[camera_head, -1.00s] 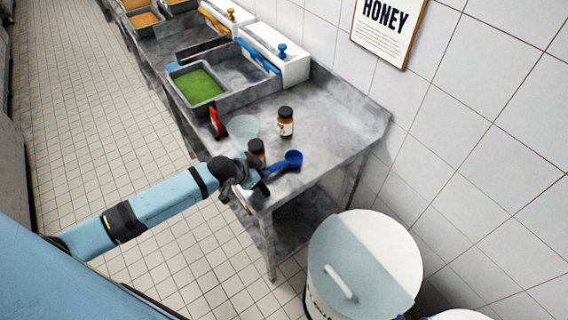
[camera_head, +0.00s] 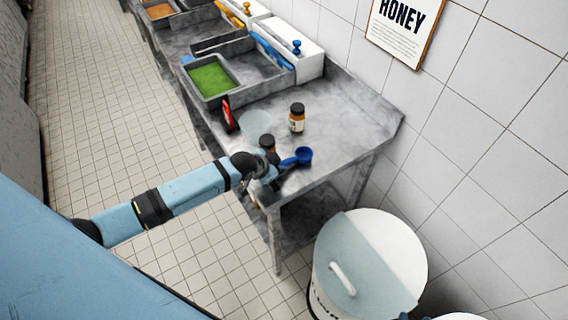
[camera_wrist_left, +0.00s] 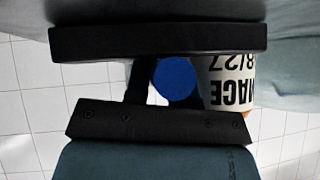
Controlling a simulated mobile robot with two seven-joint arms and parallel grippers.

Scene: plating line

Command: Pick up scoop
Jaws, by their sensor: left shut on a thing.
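The blue scoop (camera_head: 303,155) is at the near end of the steel table, its bowl pointing right and away from my arm. My left gripper (camera_head: 272,174) is shut on the scoop's handle; the blue handle end (camera_wrist_left: 175,78) shows between the dark fingers in the left wrist view. I cannot tell whether the scoop touches the table. My right gripper is not in view.
A second brown jar (camera_head: 297,117), a clear bowl (camera_head: 257,124) and a red-and-black item (camera_head: 229,115) stand farther back. A tray of green food (camera_head: 210,80) lies beyond them. A white lidded bin (camera_head: 385,250) stands below the table's right end. The table's right part is clear.

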